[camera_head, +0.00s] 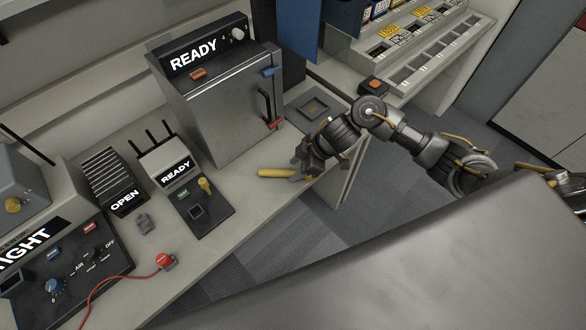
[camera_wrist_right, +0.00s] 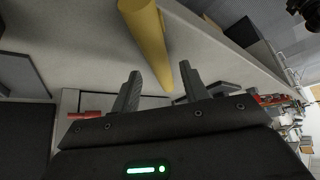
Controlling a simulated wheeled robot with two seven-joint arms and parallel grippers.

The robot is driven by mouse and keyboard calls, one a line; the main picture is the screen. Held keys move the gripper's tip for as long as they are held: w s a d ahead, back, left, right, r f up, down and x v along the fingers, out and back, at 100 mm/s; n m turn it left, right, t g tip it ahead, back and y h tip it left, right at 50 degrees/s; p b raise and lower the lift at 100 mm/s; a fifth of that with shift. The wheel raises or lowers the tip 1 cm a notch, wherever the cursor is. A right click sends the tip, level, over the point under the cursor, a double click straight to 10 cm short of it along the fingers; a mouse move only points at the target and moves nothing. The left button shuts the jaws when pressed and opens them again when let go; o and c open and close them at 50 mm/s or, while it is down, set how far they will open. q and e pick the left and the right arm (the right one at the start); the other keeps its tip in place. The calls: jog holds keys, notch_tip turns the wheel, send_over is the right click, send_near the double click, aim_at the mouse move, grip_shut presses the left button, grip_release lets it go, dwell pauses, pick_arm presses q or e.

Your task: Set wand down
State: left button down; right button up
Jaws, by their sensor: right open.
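The wand is a yellow rod (camera_head: 274,173) lying on the grey worktop (camera_head: 240,214) near its front edge. My right gripper (camera_head: 302,172) is at the wand's right end, low over the worktop. In the right wrist view, the jaws of my right gripper (camera_wrist_right: 161,78) are spread apart, and the yellow wand (camera_wrist_right: 147,38) runs down between the fingertips. I cannot tell whether either finger touches it. The wand's right end is partly hidden by the gripper in the head view. My left gripper is not in view.
A grey cabinet marked READY (camera_head: 224,105) stands behind the wand. A small READY unit (camera_head: 169,170) and a dark panel with a yellow knob (camera_head: 214,218) stand to the left. A square dark pad (camera_head: 308,108) lies behind my right gripper. A red-plugged cable (camera_head: 120,274) lies front left.

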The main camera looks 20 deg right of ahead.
jog(key=v, duration=1)
jog(key=shift+s+r, duration=0.1)
